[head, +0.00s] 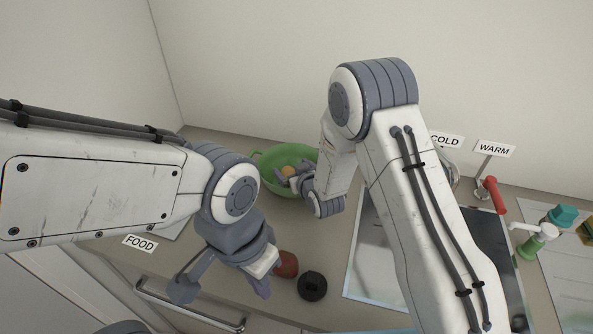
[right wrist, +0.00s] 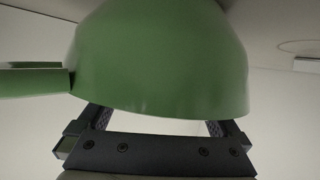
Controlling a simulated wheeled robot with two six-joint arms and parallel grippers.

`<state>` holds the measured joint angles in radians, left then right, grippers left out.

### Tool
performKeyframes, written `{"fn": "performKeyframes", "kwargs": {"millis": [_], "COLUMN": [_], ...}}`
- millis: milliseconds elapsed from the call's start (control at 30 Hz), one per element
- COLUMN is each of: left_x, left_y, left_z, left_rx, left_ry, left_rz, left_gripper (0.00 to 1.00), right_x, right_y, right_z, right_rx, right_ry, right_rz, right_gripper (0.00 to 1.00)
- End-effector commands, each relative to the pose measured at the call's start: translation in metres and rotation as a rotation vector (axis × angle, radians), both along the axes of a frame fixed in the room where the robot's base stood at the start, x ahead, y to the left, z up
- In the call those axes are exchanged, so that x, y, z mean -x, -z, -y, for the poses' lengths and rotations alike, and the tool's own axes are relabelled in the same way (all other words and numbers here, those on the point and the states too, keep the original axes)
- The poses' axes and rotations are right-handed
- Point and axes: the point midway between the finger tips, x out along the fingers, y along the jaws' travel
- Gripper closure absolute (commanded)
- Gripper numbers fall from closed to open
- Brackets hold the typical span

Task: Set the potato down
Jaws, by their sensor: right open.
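A small yellow-brown round thing, which looks like the potato (head: 289,171), shows at the green bowl (head: 268,158), partly hidden by my right gripper. I cannot tell whether it rests on the bowl's bottom. My right gripper (head: 293,180) is open at the bowl's near side. In the right wrist view, its parted fingers (right wrist: 158,121) show below the bowl's green outer wall (right wrist: 160,60), with no potato visible between them. My left gripper (head: 225,288) is lower, over the front of the counter, with its fingers apparently apart and nothing clear between them.
A red round thing (head: 287,264) and a black round thing (head: 312,285) sit on the counter beside my left gripper. The sink (head: 372,262), a red tap handle (head: 495,194) and COLD and WARM signs (head: 494,149) are at the right.

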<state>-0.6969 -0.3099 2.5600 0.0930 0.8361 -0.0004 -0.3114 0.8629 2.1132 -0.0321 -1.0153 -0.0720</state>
Motion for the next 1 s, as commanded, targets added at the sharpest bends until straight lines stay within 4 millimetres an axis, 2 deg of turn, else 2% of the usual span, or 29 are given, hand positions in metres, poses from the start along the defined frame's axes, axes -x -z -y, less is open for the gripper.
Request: {"fn": "performKeyframes", "kwargs": {"millis": [167,200,300,600,667,833,1000], "left_x": [0.000,0.000,0.000,0.000,0.000,0.000,0.000], "left_y": [-0.020,-0.009,-0.002,0.008,0.000,-0.005,-0.004], "left_z": [0.000,0.000,0.000,0.000,0.000,0.000,0.000], "left_rx": [0.000,0.001,0.000,-0.001,0.000,0.000,0.000], "left_ry": [0.000,0.000,0.000,0.000,0.000,0.000,0.000], "left_rz": [0.000,0.001,0.000,-0.001,0.000,0.000,0.000], "left_gripper": [1.00,1.00,1.00,1.00,1.00,1.00,1.00], "right_x": [0.000,0.009,0.028,0.084,0.091,0.103,0.114], "right_y": [-0.018,-0.014,-0.021,-0.047,-0.053,-0.057,-0.060], "right_z": [0.000,0.003,0.010,0.030,0.033,0.036,0.026], "right_rx": [0.000,0.001,0.000,0.000,0.001,0.001,0.025], "right_ry": [0.000,0.000,0.000,0.000,0.000,-0.001,-0.023], "right_rz": [0.000,-0.002,-0.001,-0.001,-0.003,-0.003,-0.077], "right_gripper": [0.00,0.00,0.00,0.00,0.00,0.00,0.00]}}
